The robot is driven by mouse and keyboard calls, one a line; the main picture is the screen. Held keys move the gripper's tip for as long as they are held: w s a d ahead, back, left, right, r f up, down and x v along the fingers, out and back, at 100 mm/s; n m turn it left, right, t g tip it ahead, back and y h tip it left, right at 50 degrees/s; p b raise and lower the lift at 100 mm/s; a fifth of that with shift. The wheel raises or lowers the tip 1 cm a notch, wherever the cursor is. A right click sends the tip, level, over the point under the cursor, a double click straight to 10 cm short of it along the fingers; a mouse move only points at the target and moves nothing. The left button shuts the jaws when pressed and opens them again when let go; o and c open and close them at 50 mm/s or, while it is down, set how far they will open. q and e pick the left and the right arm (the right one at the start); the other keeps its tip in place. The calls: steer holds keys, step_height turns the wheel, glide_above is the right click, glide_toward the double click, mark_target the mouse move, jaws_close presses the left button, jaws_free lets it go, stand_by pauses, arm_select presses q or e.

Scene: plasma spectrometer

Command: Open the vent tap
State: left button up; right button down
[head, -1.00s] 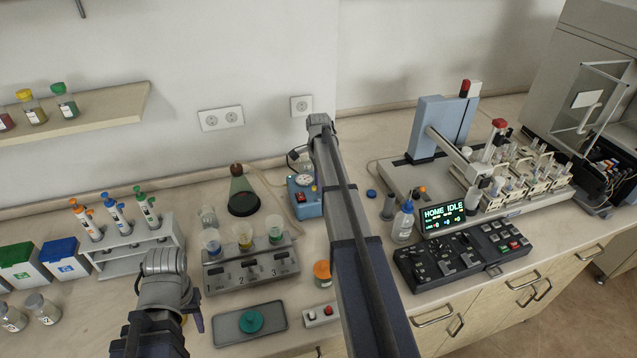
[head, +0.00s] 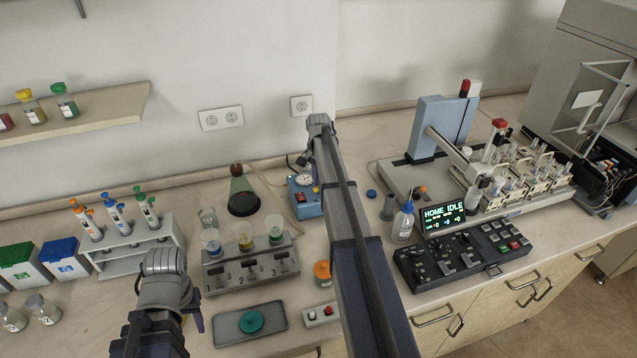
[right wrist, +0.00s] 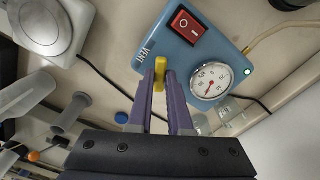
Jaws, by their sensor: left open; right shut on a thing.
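The vent tap has a yellow handle (right wrist: 160,72) on the front of a blue pump box (right wrist: 195,50), beside the label "VENT" in the right wrist view. My right gripper (right wrist: 161,78) is shut on the handle, one purple finger on each side. The handle points along the fingers; how far it is turned I cannot tell. In the head view the blue box (head: 306,203) stands behind my right arm, which hides part of it. My left gripper (head: 196,318) is open and empty at the front left, away from the tap.
The box carries a red switch (right wrist: 187,25), a round gauge (right wrist: 211,80) and a lit green lamp (right wrist: 247,71). A flask with dark liquid (head: 243,203) stands left of the box. A wash bottle (head: 403,222) and a control panel (head: 465,255) are to the right.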

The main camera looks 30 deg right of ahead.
steer(key=n, duration=1.1)
steer(key=shift+n, duration=0.4)
stand_by(0.4)
steer(key=c, duration=0.8)
jaws_free()
steer(key=shift+c, duration=0.2)
step_height(320, 180, up, 8)
steer(key=p, duration=0.8)
steer(key=shift+f, duration=0.1)
